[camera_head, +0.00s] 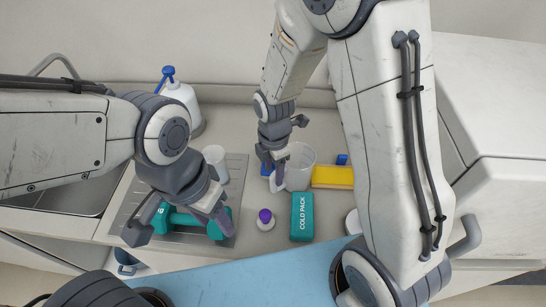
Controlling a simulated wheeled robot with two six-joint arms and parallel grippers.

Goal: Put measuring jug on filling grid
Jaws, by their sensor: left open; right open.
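The measuring jug (303,160) looks like a clear, wide-mouthed vessel standing on the counter, right of centre. My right gripper (274,172) is open at the jug's left side, its fingers around or beside what looks like the handle; contact cannot be told. The filling grid appears to be the grey ribbed panel (237,170) set in the counter beside the sink. My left gripper (180,230) is open over a teal dumbbell (183,221) lying on this panel, one finger near each end. My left forearm and gripper hide part of the panel.
A white cup (215,158) stands on the panel's back part. A pump bottle (182,100) stands behind. A purple-capped bottle (265,219), teal cold pack (302,217) and yellow block (333,177) lie near the jug. A blue surface (250,280) is in front.

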